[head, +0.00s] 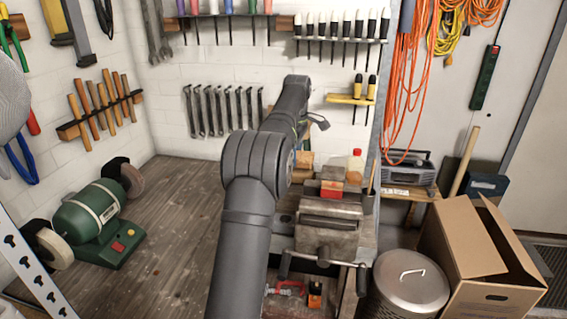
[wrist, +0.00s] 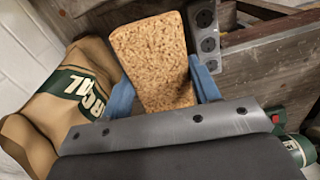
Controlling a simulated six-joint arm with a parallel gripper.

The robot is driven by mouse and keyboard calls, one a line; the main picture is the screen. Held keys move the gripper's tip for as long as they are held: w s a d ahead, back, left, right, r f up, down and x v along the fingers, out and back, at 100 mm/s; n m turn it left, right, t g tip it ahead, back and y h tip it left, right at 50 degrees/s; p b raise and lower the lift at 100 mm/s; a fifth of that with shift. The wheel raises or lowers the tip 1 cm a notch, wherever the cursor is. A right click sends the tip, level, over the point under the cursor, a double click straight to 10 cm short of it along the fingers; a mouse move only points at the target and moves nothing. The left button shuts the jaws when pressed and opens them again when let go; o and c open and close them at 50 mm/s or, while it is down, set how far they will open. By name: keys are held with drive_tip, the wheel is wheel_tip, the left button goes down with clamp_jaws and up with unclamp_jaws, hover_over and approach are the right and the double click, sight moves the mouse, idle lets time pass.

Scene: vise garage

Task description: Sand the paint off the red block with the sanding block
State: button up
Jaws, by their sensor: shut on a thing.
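The sanding block (wrist: 155,60) is a tan, grainy block held between the blue fingers of my gripper (wrist: 164,92) in the wrist view. My gripper is shut on it. In the head view my arm hides most of the gripper, and I cannot make out the sanding block there. The red block (head: 332,188) sits at the top of the grey vise (head: 330,231) in the head view, right of my arm. The red block does not show in the wrist view, so its distance from the sanding block cannot be told.
A brown bag with a green label (wrist: 75,95) lies left of my gripper in the wrist view. A green bench grinder (head: 98,222) stands left on the wooden bench (head: 180,215). A metal bin (head: 408,285) and an open cardboard box (head: 470,240) stand at right.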

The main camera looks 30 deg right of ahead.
drive_tip(key=s+a+r, duration=0.1)
drive_tip(key=s+r, duration=0.5)
drive_tip(key=s, duration=0.2)
wheel_tip(320, 180, up, 5)
hover_over(326, 185)
drive_tip(key=w+a, duration=0.1)
drive_tip(key=shift+w+f, duration=0.15)
drive_tip(key=shift+f, duration=3.65)
drive_tip(key=shift+s+d+r, duration=0.1)
drive_tip(key=shift+s+d, duration=0.15)
drive_tip(key=shift+d, duration=0.05)
drive_tip(key=shift+c, duration=0.4)
drive_tip(key=shift+s+d+f, duration=0.2)
drive_tip(key=shift+s+d, duration=0.05)
drive_tip(key=shift+s, duration=0.05)
drive_tip(key=shift+s+d, duration=1.7)
drive_tip(key=shift+d, duration=0.05)
drive_tip(key=shift+w+a, duration=2.2)
drive_tip(key=shift+w+a+r, duration=0.1)
drive_tip(key=shift+r, duration=0.1)
wheel_tip(326, 185, up, 8)
drive_tip(key=shift+f, duration=0.1)
